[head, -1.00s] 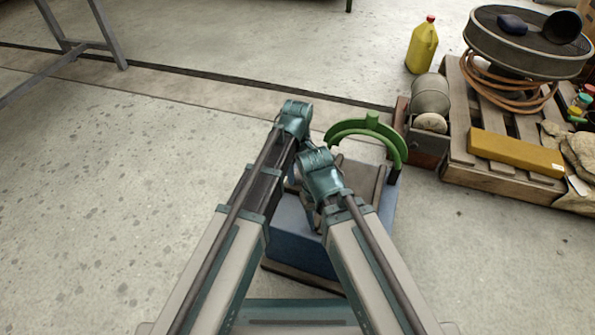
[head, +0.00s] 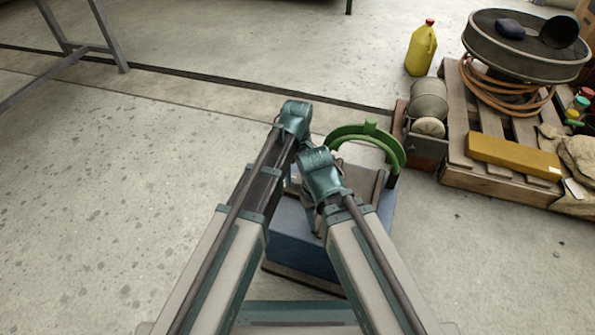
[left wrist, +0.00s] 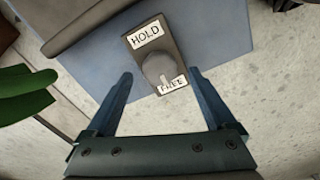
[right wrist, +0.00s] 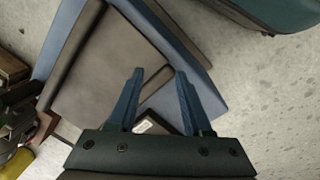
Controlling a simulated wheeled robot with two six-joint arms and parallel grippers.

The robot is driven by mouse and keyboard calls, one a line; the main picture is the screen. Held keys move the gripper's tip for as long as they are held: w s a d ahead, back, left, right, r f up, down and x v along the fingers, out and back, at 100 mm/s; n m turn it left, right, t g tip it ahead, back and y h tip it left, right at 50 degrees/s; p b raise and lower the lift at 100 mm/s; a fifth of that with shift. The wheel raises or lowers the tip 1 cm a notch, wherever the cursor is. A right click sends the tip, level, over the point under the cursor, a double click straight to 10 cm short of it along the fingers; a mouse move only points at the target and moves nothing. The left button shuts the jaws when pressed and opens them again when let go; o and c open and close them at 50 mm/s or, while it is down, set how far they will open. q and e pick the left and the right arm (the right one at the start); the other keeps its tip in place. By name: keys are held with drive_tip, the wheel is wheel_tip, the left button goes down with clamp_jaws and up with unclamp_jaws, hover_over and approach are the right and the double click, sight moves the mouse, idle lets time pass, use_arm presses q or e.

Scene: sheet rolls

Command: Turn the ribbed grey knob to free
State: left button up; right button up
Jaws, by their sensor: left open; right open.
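The grey knob (left wrist: 157,67) sits on a dark plate (left wrist: 143,56) on the blue box, in the left wrist view. The plate has a HOLD label (left wrist: 146,34) and a FREE label (left wrist: 172,86). A pale pointer on the knob is toward FREE. My left gripper (left wrist: 161,73) is open, its fingers on either side of the knob with gaps visible; contact cannot be told. My right gripper (right wrist: 159,72) is open and empty over the box's brown-grey top (right wrist: 105,75). In the head view my arms hide the knob and fingertips.
A green arc (head: 385,138) stands at the blue box (head: 296,240). To its right are a small drum (head: 429,98), a pallet (head: 480,178) with a yellow block (head: 513,154), and a yellow jug (head: 421,48).

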sight(297, 178)
use_arm(q)
wheel_tip(297, 178, up, 12)
drive_tip(key=p, duration=1)
drive_tip(key=shift+f, duration=0.25)
drive_tip(key=shift+a, duration=0.1)
drive_tip(key=s+a+m, duration=0.5)
drive_tip(key=s+a, duration=0.1)
drive_tip(key=a, duration=0.2)
drive_tip(key=s+a+m, duration=0.5)
drive_tip(key=a, duration=0.4)
drive_tip(key=s+d+m+y, duration=0.1)
drive_tip(key=s+d+m, duration=0.4)
drive_tip(key=d, duration=0.6)
wheel_tip(297, 178, up, 37)
drive_tip(key=n+p, duration=0.1)
drive_tip(key=p, duration=3.6)
drive_tip(key=shift+s+n, duration=0.3)
drive_tip(key=shift+d+f, duration=0.15)
drive_tip(key=shift+d, duration=0.05)
